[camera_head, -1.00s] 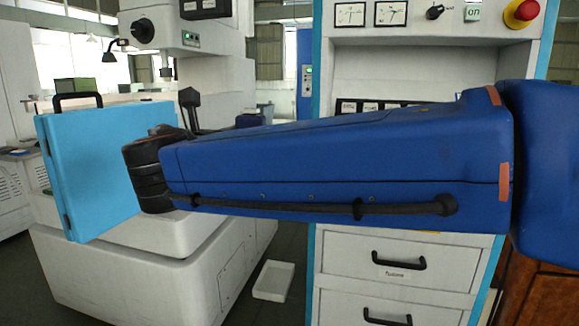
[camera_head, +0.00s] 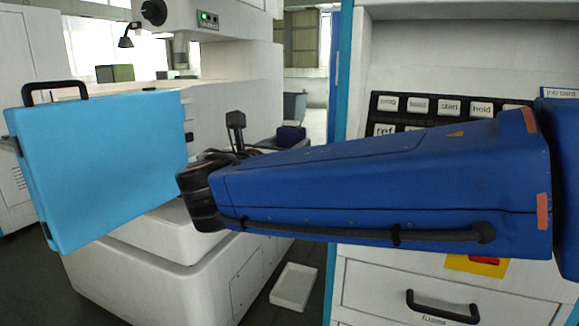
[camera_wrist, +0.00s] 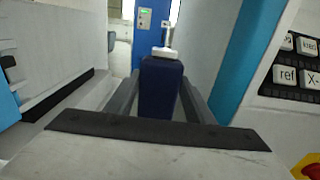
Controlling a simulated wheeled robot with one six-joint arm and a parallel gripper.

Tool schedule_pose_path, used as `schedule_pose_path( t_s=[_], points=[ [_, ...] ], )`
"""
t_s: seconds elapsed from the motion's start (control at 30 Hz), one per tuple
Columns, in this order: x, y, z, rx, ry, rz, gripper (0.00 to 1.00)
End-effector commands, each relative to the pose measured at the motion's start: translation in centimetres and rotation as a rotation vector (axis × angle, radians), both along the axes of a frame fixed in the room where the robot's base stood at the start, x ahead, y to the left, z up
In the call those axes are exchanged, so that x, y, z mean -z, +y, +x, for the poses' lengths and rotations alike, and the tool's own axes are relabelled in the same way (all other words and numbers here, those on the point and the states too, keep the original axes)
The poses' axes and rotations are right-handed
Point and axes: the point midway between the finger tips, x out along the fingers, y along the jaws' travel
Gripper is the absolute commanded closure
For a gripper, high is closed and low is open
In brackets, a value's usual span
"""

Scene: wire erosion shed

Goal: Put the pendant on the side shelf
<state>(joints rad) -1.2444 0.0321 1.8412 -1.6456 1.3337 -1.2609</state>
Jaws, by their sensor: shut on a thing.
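My gripper (camera_wrist: 160,95) shows in the wrist view as two grey fingers, one at each side of a dark blue block. It is shut on this block, which appears to be the pendant (camera_wrist: 161,88). A small white piece shows at the block's far end; I cannot tell if it belongs to it. In the head view a dark blue piece (camera_head: 291,133), likely the same pendant, shows behind my blue arm, and the fingers are mostly hidden. I cannot make out the side shelf for certain.
A light blue case (camera_head: 105,165) with a black handle stands at the left in front of a white machine (camera_head: 170,270).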

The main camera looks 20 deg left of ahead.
Motion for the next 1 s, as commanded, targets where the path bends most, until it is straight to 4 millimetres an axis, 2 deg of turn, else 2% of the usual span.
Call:
schedule_pose_path(
  t_s=[0.23,0.47,0.87,0.9,0.97,1.0],
  points=[
    [1.6,0.0,0.0,0.0,-0.001,0.0,0.81],
    [4.3,0.0,0.0,0.0,-0.001,-0.001,0.81],
    [4.7,0.0,0.0,0.0,-0.001,0.002,0.81],
    [4.8,0.0,0.0,0.0,0.0,0.002,0.5],
    [4.8,0.0,0.0,0.0,-0.001,0.002,0.35],
    [4.8,0.0,0.0,0.0,0.0,0.002,0.33]
  ],
)
